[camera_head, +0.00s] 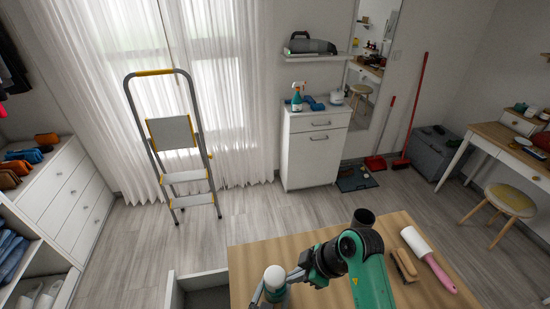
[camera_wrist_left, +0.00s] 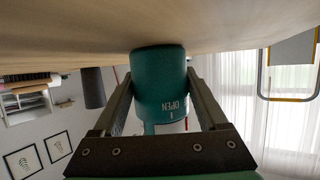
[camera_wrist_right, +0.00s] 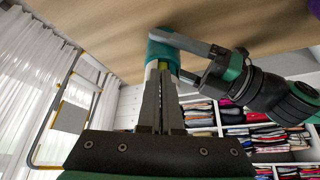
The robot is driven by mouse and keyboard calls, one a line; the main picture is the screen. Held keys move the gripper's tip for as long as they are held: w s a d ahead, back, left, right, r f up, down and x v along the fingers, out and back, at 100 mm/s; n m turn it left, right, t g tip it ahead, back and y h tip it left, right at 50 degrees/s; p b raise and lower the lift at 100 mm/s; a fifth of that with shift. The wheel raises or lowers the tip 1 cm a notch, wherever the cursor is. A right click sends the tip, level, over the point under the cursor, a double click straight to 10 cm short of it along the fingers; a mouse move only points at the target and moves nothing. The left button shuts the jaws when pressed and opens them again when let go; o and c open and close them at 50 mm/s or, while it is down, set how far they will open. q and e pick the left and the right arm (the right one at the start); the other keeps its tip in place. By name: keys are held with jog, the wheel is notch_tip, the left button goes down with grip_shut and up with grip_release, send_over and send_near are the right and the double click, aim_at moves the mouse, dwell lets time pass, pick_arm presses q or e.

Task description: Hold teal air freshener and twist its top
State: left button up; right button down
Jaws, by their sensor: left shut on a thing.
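The air freshener (camera_head: 275,279) is a small upright teal can with a white top, standing at the near-left part of the wooden tabletop. In the left wrist view the teal can (camera_wrist_left: 160,85), marked OPEN, sits between the two fingers of my left gripper (camera_wrist_left: 162,100), which is shut on it. In the head view my right gripper (camera_head: 293,274) is close beside the can, on its right. In the right wrist view the fingers of my right gripper (camera_wrist_right: 162,85) lie nearly together in front of the can (camera_wrist_right: 163,48). They partly hide it.
On the table (camera_head: 250,257) stand a dark cup (camera_head: 363,217), a wooden brush (camera_head: 404,265) and a lint roller (camera_head: 428,260) with a pink handle, right of the can. An open drawer (camera_head: 203,283) lies at the left edge. A stepladder (camera_head: 172,177) stands beyond.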

notch_tip(320, 180, up, 6)
jog(key=shift+d, duration=0.4)
dwell(0.5)
pick_arm(q)
jog(key=o, duration=1.4)
jog(key=shift+o, duration=0.2)
jog(key=shift+s, duration=0.1)
